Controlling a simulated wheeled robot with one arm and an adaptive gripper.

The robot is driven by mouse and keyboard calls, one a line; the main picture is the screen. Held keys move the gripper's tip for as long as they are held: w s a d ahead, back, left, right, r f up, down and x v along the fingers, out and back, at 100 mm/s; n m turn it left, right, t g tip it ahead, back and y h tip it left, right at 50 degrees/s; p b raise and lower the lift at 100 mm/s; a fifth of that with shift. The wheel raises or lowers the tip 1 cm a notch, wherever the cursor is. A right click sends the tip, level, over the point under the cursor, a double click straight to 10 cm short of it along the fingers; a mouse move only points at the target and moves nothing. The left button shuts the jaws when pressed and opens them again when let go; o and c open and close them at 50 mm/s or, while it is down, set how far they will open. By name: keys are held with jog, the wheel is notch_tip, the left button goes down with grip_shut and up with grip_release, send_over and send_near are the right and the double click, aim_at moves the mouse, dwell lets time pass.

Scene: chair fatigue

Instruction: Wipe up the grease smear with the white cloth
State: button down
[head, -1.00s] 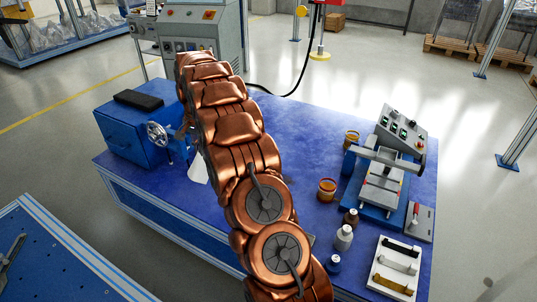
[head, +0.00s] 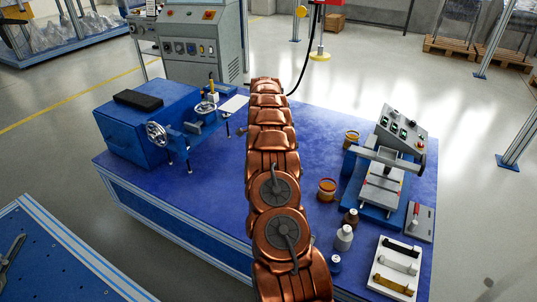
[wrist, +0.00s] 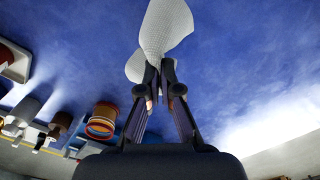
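In the wrist view my gripper (wrist: 167,70) has its fingertips close together on a white cloth (wrist: 168,28). The cloth has a fine texture and stands out beyond the tips, with a second fold to the left. The blue tabletop (wrist: 235,60) fills the view behind it; contact between cloth and table cannot be told. In the head view my arm hides the gripper and the held cloth. I cannot make out the grease smear in either view.
A blue machine with handwheels (head: 157,134) stands left of my arm, beside a flat white sheet (head: 235,104). Bare blue tabletop lies between machine and arm.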

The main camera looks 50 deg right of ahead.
jog(key=shift+m, duration=0.4)
jog(key=shift+s+d+f+b, duration=0.15)
jog(key=shift+d+f, duration=0.1)
jog(key=shift+f, duration=1.4)
jog(key=shift+s+d+f+b, duration=0.1)
jog(key=shift+s+d+f, duration=0.1)
jog(key=shift+f, duration=1.5)
jog(key=shift+s+d+f+b, duration=0.15)
jog(key=shift+d+f, duration=0.1)
jog(key=shift+f, duration=1.4)
jog(key=shift+c, duration=1.6)
grip_release()
jog(key=shift+f, duration=1.55)
jog(key=shift+c, duration=0.5)
jog(key=shift+c, duration=0.4)
jog(key=c, duration=0.6)
